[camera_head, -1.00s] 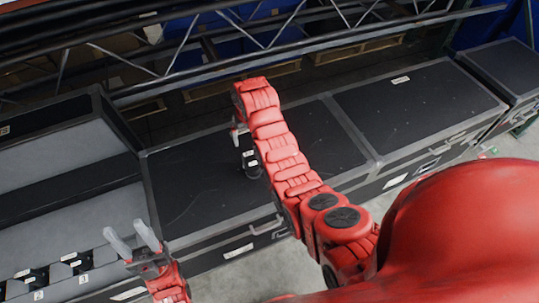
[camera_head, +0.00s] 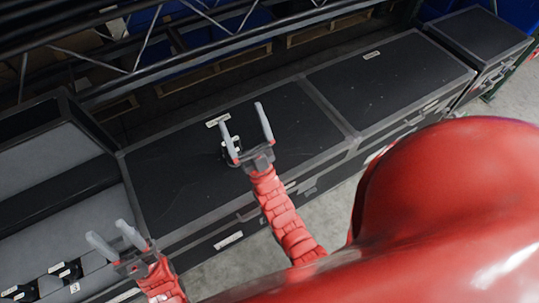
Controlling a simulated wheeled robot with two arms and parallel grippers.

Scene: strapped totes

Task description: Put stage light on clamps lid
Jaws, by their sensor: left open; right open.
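A small black object with white markings (camera_head: 225,153), possibly the stage light, stands on the black lid (camera_head: 185,180) of the middle case. My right gripper (camera_head: 243,114) is open above that lid. Its left finger partly covers the object, and I cannot tell whether they touch. My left gripper (camera_head: 107,230) is open and empty in front of the open case at left. The lids of the middle case and the right case (camera_head: 390,85) carry small white labels too small to read, so I cannot tell which is the clamps lid.
The open case (camera_head: 45,165) at left has grey foam and several small black labelled items (camera_head: 66,271) near its front. Metal trusses (camera_head: 150,75) run behind the cases. The right case's lid is clear. A further case (camera_head: 478,42) stands at far right.

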